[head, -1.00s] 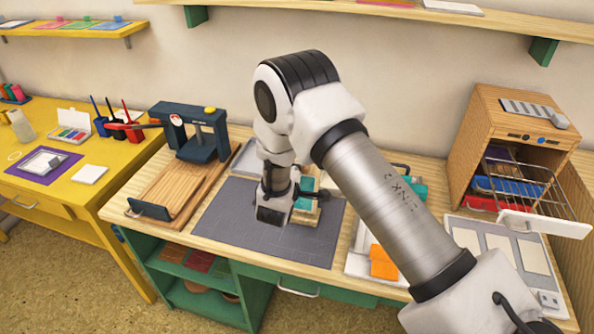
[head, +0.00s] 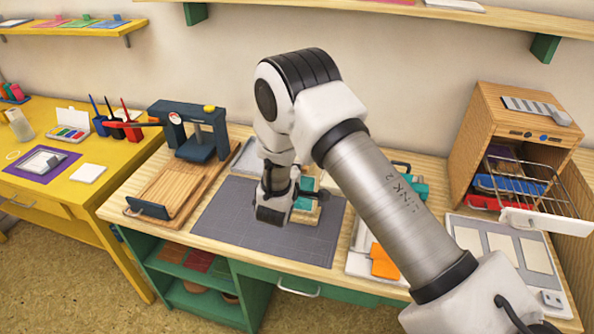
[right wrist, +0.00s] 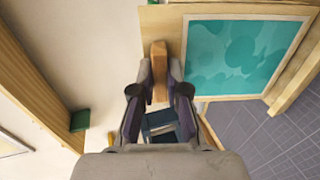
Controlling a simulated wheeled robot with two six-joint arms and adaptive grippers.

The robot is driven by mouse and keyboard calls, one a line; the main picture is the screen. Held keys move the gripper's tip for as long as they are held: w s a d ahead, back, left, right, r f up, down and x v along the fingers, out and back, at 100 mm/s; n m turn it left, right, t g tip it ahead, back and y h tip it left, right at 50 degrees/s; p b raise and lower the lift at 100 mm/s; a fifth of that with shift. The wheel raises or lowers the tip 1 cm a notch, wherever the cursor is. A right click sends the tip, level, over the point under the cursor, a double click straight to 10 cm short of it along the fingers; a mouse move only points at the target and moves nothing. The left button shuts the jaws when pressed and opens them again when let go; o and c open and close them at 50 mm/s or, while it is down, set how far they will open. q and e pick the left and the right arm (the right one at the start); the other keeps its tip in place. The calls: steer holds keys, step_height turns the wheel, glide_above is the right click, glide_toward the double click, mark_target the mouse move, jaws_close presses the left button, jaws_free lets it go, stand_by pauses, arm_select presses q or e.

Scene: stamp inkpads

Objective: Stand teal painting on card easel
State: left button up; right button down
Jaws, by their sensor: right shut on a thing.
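The teal painting (head: 307,184) shows beside my right wrist in the head view, partly hidden by my arm. In the right wrist view the teal painting (right wrist: 240,55) has a thin pale border and lies against tan wooden parts of what looks like the card easel (right wrist: 289,96). In the head view the easel's wood (head: 306,216) shows below the painting, on the grey mat. My right gripper (right wrist: 159,88) is shut on a narrow wooden piece (right wrist: 158,56) beside the painting's left edge; I cannot tell which part it belongs to. My left gripper is not in view.
The grey mat (head: 240,228) is clear to the left and in front. A wooden board with a dark press (head: 203,133) stands left. Orange cards (head: 384,262) lie to the right of the mat. A wooden cabinet (head: 490,125) with a wire rack stands far right.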

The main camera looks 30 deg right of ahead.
steer(key=c, duration=1.1)
jaws_free()
steer(key=shift+s+a, duration=0.1)
steer(key=v, duration=1.1)
steer(key=shift+s+a, duration=0.25)
steer(key=shift+a, duration=0.05)
steer(key=shift+r, duration=0.1)
